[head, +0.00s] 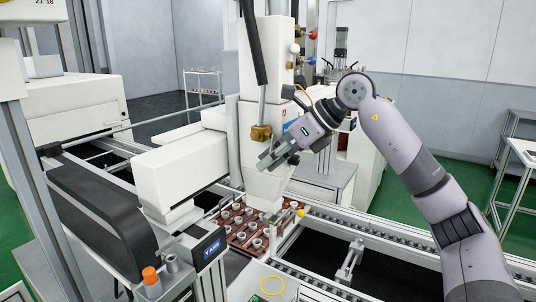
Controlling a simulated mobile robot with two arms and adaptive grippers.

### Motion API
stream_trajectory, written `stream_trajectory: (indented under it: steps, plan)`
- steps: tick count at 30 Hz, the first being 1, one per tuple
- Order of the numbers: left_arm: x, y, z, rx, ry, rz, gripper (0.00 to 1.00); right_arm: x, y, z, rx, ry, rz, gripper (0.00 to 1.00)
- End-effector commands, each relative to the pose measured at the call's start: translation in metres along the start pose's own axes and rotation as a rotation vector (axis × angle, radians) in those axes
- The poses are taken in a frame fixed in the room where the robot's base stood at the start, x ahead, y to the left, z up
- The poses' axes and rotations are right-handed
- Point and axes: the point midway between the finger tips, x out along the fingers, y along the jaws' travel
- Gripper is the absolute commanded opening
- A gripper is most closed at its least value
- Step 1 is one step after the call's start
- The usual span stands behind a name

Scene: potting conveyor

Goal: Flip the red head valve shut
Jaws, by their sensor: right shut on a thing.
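The white dispensing head (265,180) stands over the conveyor in the middle of the head view. A brass valve body (261,132) sits on the pipe at its front. My right gripper (268,160) reaches in from the right, just below and beside the brass body. Its fingers are shut on the red head valve at the front of the head. The red part of the valve is hidden behind the fingers, so its exact angle cannot be told. My left gripper is not in view.
A brown tray (238,251) with several small pots sits on the conveyor below the head. A conveyor rail (400,239) runs to the right. An orange-capped button (150,275) and a blue display (208,248) are at the lower left. Coloured knobs (313,34) are behind the head.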

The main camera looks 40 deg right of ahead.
Motion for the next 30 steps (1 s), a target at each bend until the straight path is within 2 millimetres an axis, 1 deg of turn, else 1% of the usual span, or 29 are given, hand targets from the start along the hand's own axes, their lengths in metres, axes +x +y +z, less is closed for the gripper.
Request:
stream_trajectory:
  steps: [9,24,25,30]
  plan:
    - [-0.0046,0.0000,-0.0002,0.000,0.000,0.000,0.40,-0.0002,-0.0048,-0.0008,-0.070,0.017,-0.069,0.00]
    - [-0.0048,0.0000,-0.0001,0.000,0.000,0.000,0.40,0.0000,-0.0055,-0.0012,-0.079,0.020,-0.079,0.00]
    - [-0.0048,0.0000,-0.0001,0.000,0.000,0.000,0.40,0.0000,-0.0055,-0.0012,-0.079,0.020,-0.079,0.19]
    - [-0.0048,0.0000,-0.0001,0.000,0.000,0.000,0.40,0.0000,-0.0055,-0.0012,-0.079,0.019,-0.078,0.30]
